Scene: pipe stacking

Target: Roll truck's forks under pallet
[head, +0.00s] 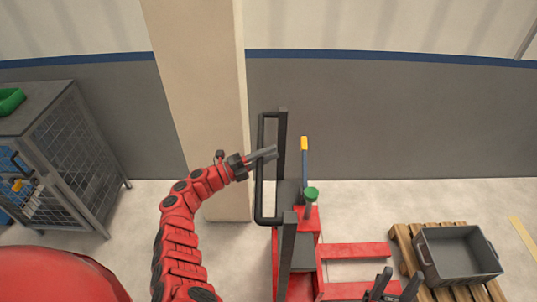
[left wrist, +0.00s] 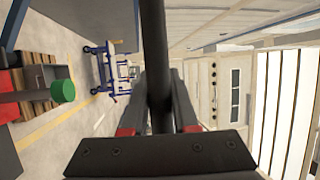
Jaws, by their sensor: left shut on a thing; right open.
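The red truck (head: 308,222) stands in the middle of the head view, with a black handle frame (head: 260,200) on its left side. Its two red forks (head: 350,250) point right toward the wooden pallet (head: 404,236). The far fork's tip meets the pallet's left edge in the picture; I cannot tell whether it is under it. My left gripper (head: 266,155) is shut on the handle's upright bar, which runs between the fingers in the left wrist view (left wrist: 158,70). My right gripper (head: 400,276) is open and empty at the bottom, over the near fork's end.
A grey crate (head: 458,262) sits on the pallet. The truck carries a green knob (head: 311,193) and a yellow-tipped blue lever (head: 304,160). A pillar (head: 205,90) stands behind the handle. A mesh cage cart (head: 80,150) is at left. Floor behind the forks is clear.

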